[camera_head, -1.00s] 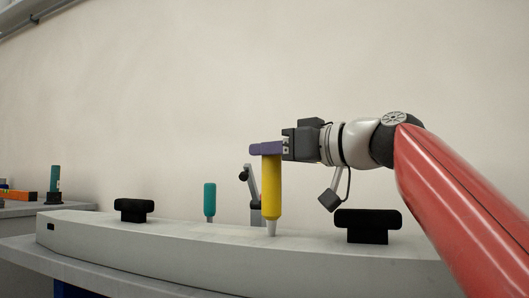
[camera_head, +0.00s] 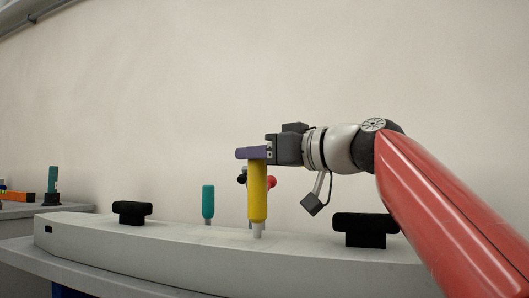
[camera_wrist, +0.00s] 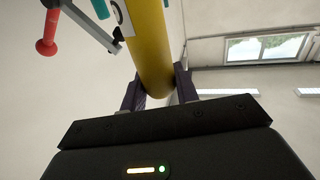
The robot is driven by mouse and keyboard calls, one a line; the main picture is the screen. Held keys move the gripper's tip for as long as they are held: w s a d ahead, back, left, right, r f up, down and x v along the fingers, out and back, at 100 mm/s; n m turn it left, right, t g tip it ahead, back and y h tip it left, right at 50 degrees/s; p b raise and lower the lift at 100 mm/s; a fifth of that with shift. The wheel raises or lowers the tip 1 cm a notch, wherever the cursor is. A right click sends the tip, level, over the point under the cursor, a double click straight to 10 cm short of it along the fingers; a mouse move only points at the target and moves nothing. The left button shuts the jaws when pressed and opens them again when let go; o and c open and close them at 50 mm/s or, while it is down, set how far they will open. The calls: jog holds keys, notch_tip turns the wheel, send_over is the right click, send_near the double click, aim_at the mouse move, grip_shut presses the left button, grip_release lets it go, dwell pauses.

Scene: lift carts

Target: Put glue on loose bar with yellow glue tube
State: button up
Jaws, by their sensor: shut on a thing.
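The yellow glue tube (camera_head: 257,192) is held upright with its pale nozzle pointing down, and it also fills the upper middle of the wrist view (camera_wrist: 151,50). My gripper (camera_head: 252,153) is shut on the tube's upper end, and its dark purple fingers lie on both sides of it in the wrist view. The nozzle is at or just over the top of a long pale grey bar (camera_head: 190,245). I cannot tell whether it touches. No glue can be made out on the bar.
Two black knobs (camera_head: 132,212) (camera_head: 365,228) stand up from the bar, left and right of the tube. A teal-handled tool (camera_head: 208,202) stands behind the bar. A red-ended clamp-like part (camera_head: 271,182) is behind the tube. Another bench with an orange object (camera_head: 22,197) is at far left.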

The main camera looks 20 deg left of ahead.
jog(key=w+a+p, duration=0.1)
jog(key=a+p, duration=0.5)
jog(key=a, duration=0.8)
jog(key=shift+a, duration=0.4)
dwell(1.8)
jog(key=shift+w+f, duration=0.1)
